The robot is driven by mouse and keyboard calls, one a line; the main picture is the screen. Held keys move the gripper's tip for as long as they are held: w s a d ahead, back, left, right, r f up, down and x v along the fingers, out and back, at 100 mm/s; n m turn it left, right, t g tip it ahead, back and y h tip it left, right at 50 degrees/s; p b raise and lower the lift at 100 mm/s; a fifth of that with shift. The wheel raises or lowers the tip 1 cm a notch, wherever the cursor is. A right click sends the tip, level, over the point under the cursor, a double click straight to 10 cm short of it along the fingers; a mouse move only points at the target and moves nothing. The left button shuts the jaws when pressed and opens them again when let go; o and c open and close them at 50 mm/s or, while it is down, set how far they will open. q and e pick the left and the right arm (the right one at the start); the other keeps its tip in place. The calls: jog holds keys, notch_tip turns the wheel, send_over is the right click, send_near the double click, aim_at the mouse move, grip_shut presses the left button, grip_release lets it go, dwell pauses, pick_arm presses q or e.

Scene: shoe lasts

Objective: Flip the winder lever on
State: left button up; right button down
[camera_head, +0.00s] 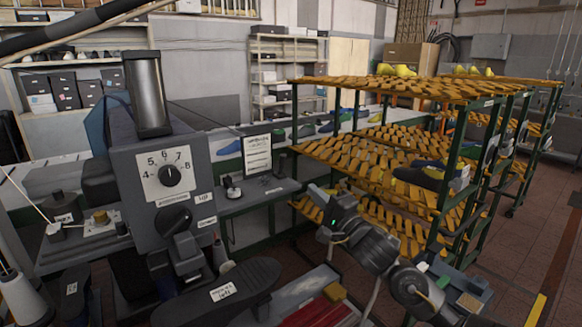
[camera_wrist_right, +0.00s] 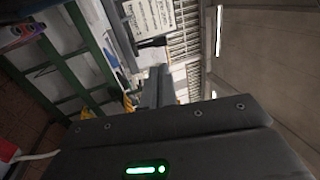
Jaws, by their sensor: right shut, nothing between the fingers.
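The grey machine (camera_head: 145,205) stands at the left in the head view, with a numbered dial (camera_head: 170,176) and a dark lever-like knob (camera_head: 174,220) below it. Small labels sit beside these, too small to read. A small device (camera_head: 231,188) with a dark upright part stands on the grey side shelf (camera_head: 262,193). I cannot tell for sure which part is the winder lever. My right gripper (camera_head: 318,194) is right of that shelf, apart from it, before the rack. In the right wrist view its fingers (camera_wrist_right: 157,85) are together and empty. My left gripper is out of view.
A green-framed rack (camera_head: 447,190) with yellow slatted shelves fills the right side. A dark pedal-like arm (camera_head: 220,290) juts out low in front. Some free space lies between the side shelf and my right gripper.

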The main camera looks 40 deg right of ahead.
jog(key=p, duration=0.3)
send_near(284, 161)
jog(key=x, duration=0.5)
jog(key=shift+w, duration=0.1)
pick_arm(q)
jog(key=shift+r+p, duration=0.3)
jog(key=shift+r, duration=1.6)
pick_arm(e)
jog(key=shift+x, duration=0.85)
